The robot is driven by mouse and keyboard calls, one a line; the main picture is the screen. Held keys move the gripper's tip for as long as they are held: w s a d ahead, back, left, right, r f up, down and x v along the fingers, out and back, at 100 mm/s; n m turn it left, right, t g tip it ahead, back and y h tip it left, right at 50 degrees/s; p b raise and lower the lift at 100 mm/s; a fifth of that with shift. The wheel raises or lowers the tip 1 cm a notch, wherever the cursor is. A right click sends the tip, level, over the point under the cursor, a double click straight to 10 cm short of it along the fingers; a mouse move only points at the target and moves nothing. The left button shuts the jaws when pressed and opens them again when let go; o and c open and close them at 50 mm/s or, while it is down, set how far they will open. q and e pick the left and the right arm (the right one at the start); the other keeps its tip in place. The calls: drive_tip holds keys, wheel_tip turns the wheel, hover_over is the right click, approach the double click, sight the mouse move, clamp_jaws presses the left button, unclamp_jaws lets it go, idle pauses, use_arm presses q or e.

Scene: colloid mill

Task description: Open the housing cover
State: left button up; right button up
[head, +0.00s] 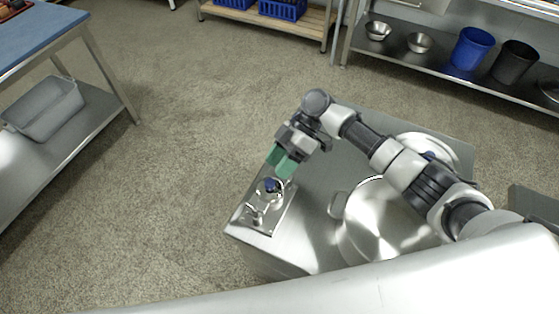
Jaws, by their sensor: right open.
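A small steel fitting with a blue knob (271,185) stands on a rectangular plate (257,220) at the left end of a steel-topped unit. I cannot tell for certain which part is the housing cover. My right gripper (281,163), with green fingers, is just above and behind the blue knob, pointing down towards it. It is open and seems to hold nothing; whether it touches the fitting is unclear. My left gripper is out of view.
A large shiny round steel vessel (375,232) with a side handle stands right of the fitting, partly under my right arm. Another round steel piece (442,143) lies behind the arm. A blue-topped table (38,28) stands left; shelves with bowls and bins stand at the back. Floor between is clear.

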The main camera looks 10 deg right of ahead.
drive_tip(key=b+v, duration=0.2)
drive_tip(key=v, duration=0.9)
